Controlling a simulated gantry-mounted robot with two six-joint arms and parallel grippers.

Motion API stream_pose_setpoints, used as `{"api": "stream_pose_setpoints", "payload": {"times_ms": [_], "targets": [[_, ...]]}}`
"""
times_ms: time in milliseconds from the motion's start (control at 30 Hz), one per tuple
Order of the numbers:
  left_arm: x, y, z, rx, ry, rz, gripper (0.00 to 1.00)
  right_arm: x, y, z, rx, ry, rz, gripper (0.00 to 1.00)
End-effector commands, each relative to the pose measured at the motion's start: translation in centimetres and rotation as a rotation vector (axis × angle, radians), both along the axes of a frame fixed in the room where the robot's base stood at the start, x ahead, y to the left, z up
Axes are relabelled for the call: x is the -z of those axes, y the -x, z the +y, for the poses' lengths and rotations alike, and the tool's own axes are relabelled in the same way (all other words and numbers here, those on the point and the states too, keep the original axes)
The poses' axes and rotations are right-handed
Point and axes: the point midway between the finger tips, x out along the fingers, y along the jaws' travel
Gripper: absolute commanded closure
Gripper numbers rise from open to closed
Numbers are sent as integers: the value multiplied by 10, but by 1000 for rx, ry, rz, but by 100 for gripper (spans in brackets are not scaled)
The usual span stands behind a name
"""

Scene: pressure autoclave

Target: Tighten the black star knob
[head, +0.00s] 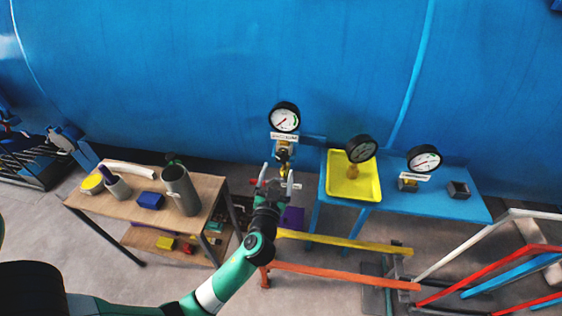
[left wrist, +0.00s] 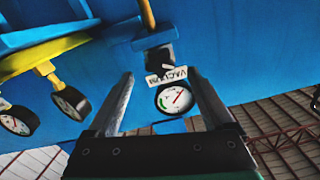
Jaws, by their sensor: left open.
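My left gripper (head: 277,177) is open, its two fingers pointing at the vacuum gauge fitting on the blue tank. In the left wrist view my gripper (left wrist: 160,78) has nothing between its fingers; they flank the view of the vacuum gauge (left wrist: 174,98) and its label. A dark part (left wrist: 159,57) sits beside that label on the fitting; I cannot tell whether it is the black star knob. In the head view the vacuum gauge (head: 285,117) stands above the brass fitting (head: 283,153), partly hidden by my gripper. My right gripper is not in view.
A blue table (head: 440,203) right of my gripper carries a yellow tray (head: 370,190), gauges and a dark block (head: 459,190). Coloured rails (head: 345,274) lie at lower right.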

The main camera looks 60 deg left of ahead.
Motion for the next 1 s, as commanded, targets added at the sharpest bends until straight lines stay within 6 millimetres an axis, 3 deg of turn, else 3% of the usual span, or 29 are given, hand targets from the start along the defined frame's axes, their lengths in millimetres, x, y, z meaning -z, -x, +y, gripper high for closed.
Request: {"api": "stream_pose_setpoints", "payload": {"times_ms": [100, 233, 600, 1000], "targets": [[0, -15, 22, -4, -1, -1, 14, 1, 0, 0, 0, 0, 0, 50], [0, -28, 38, -1, 0, 0, 14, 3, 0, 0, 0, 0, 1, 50], [0, -34, 46, 1, 0, 0, 14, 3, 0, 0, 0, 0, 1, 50], [0, -34, 46, 1, 0, 0, 84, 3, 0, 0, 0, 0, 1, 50]]}}
